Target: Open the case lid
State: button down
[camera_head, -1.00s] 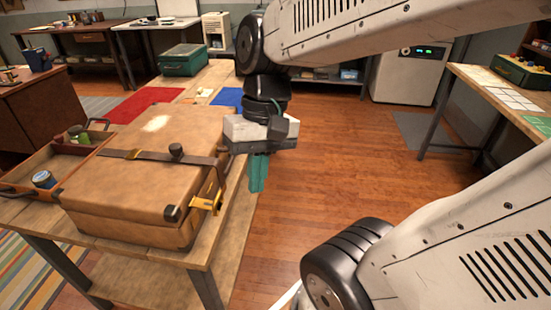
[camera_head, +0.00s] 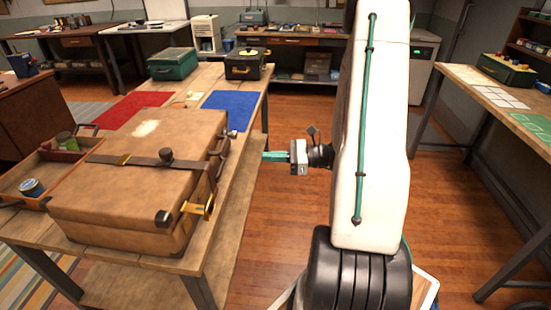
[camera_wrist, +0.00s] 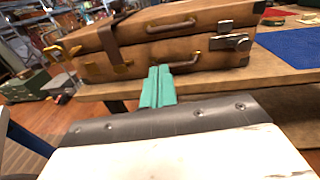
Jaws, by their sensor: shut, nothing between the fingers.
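The tan leather case (camera_head: 125,190) lies flat on a wooden table, its lid (camera_head: 120,165) down. A dark strap (camera_head: 138,159) crosses the lid and hangs over the side facing my gripper. A brass latch (camera_head: 205,208) sticks out near the front corner. The wrist view shows the case side (camera_wrist: 150,50) with its seam, a handle (camera_wrist: 172,24) above it, another handle (camera_wrist: 175,66) below it, and a metal latch (camera_wrist: 232,42) at right. My gripper (camera_head: 266,156) is shut and empty, pointing left at the case side. Its green fingertips (camera_wrist: 159,72) show no clear contact.
A tray with jars (camera_head: 20,180) stands left of the case. A blue mat (camera_head: 228,108), a red mat (camera_head: 135,115), a green box (camera_head: 172,64) and a dark case (camera_head: 245,66) are behind it. Open floor (camera_head: 295,225) lies right of the table (camera_head: 240,165).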

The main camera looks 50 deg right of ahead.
jog(key=d+f+m+t+h, duration=0.1)
jog(key=d, duration=0.1)
send_near(212, 147)
notch_tip(212, 147, down, 3)
jog(key=shift+w+a+r, duration=0.1)
jog(key=shift+w, duration=0.05)
jog(key=shift+w+a, duration=0.1)
jog(key=shift+w, duration=0.05)
dwell(2.3)
jog(key=x, duration=0.6)
dwell(1.7)
dwell(0.4)
jog(key=shift+r, duration=0.15)
jog(key=shift+r, duration=1.2)
jog(key=shift+r, duration=0.15)
